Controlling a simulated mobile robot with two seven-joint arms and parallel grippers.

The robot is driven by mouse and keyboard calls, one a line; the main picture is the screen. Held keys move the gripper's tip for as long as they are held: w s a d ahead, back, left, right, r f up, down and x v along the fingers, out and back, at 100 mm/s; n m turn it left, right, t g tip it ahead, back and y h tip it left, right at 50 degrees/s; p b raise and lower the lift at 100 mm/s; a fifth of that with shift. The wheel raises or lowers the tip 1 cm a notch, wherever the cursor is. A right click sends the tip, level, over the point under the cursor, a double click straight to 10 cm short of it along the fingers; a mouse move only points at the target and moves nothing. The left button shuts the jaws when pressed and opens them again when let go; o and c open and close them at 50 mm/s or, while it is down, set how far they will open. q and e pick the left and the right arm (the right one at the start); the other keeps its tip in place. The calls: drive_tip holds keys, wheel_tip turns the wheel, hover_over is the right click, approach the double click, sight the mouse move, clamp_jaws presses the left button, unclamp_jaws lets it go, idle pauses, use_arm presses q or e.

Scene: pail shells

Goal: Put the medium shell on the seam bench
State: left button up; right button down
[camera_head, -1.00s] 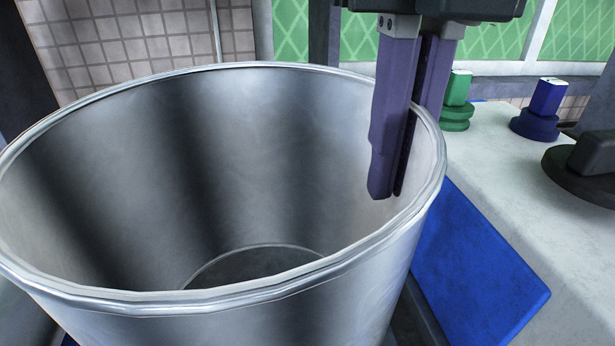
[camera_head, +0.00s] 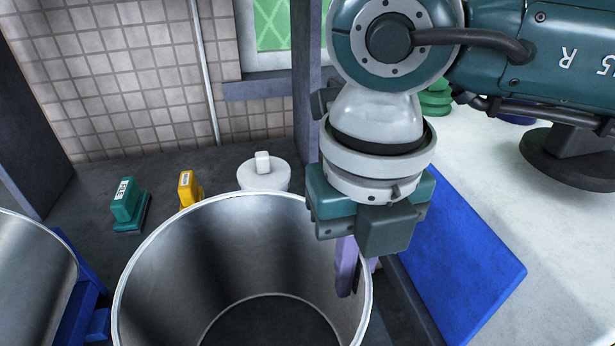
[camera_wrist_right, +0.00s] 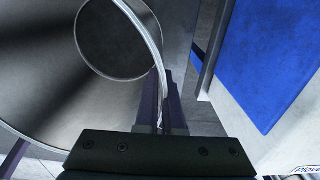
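A large open-topped metal shell (camera_head: 190,250) stands upright in front of me, low in the head view. It also fills the left of the right wrist view (camera_wrist_right: 40,70); I cannot confirm its size class. My right gripper (camera_head: 352,280) points down at its right rim. The wrist view shows the rim running between the purple fingers (camera_wrist_right: 163,110), shut on the wall with one inside and one outside. The fingertips are partly hidden. A pale bench top (camera_head: 500,165) with a blue panel (camera_head: 460,250) lies to the right. My left gripper is not in view.
A second metal shell (camera_head: 30,275) is at the left edge beside a blue support (camera_head: 80,310). A teal block (camera_head: 128,205), a yellow block (camera_head: 188,188) and a white lidded object (camera_head: 263,172) stand behind. A green knob (camera_head: 436,100) is on the bench.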

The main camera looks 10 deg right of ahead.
drive_tip(key=c, duration=1)
unclamp_jaws()
drive_tip(key=shift+f, duration=0.1)
drive_tip(key=shift+c, duration=0.2)
